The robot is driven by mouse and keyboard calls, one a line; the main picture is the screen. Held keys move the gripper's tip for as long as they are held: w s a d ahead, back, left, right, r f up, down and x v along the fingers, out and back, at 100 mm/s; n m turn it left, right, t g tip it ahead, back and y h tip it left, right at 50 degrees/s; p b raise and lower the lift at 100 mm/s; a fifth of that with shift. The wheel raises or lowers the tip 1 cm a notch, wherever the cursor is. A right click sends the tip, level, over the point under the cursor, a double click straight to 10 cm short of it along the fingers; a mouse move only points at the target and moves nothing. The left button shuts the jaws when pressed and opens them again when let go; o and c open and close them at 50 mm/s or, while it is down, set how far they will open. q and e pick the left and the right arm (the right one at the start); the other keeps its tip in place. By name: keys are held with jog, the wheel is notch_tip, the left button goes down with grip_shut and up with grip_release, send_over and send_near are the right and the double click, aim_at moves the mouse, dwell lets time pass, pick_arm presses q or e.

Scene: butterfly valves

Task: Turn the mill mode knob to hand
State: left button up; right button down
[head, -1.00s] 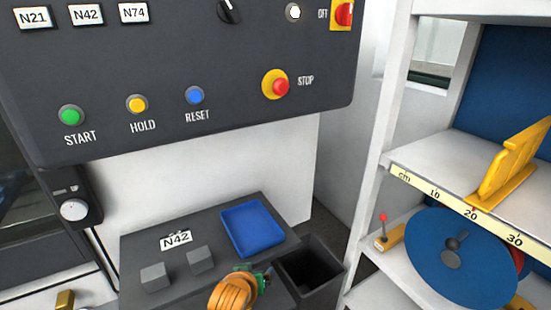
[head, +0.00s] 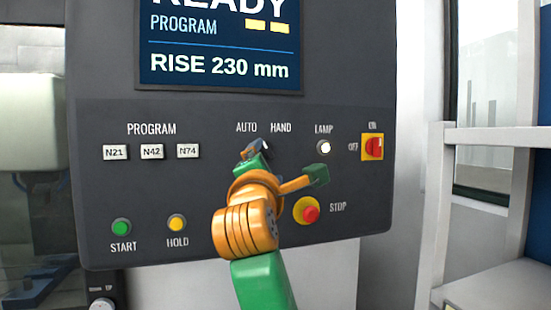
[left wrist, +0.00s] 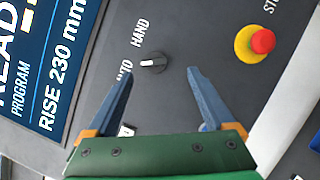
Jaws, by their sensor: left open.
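The mill mode knob (left wrist: 153,63) is a small black knob with a white mark, on the dark panel by the words AUTO and HAND. In the left wrist view its mark points left, toward the AUTO end. My left gripper (left wrist: 160,72) is open, with the knob just ahead of its fingertips and roughly between them in that view. I cannot tell how far off the panel the fingers are. In the head view my left gripper (head: 259,148) is in front of the knob and mostly hides it. My right gripper is not in view.
A red STOP button (head: 310,212) on a yellow base is right of my wrist. A lit LAMP button (head: 323,147) and a red ON/OFF switch (head: 373,147) are farther right. START (head: 121,227) and HOLD (head: 177,223) are lower left. A white shelf (head: 495,138) stands at the right.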

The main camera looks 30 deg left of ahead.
aim_at(266, 151)
pick_arm(q)
jog(key=p+x, duration=0.1)
jog(key=x, duration=0.1)
jog(key=p+x, duration=0.4)
jog(key=x, duration=0.1)
jog(key=shift+s+a+r, duration=0.3)
jog(key=shift+a+r, duration=0.1)
jog(key=shift+a, duration=0.05)
jog(key=shift+w+a+f, duration=0.1)
jog(key=shift+w+f, duration=0.05)
jog(key=shift+w, duration=0.1)
jog(key=shift+s+d, duration=0.1)
jog(key=shift+d, duration=0.15)
jog(key=shift+s, duration=0.1)
jog(key=shift+c, duration=1.3)
jog(key=c, duration=1.1)
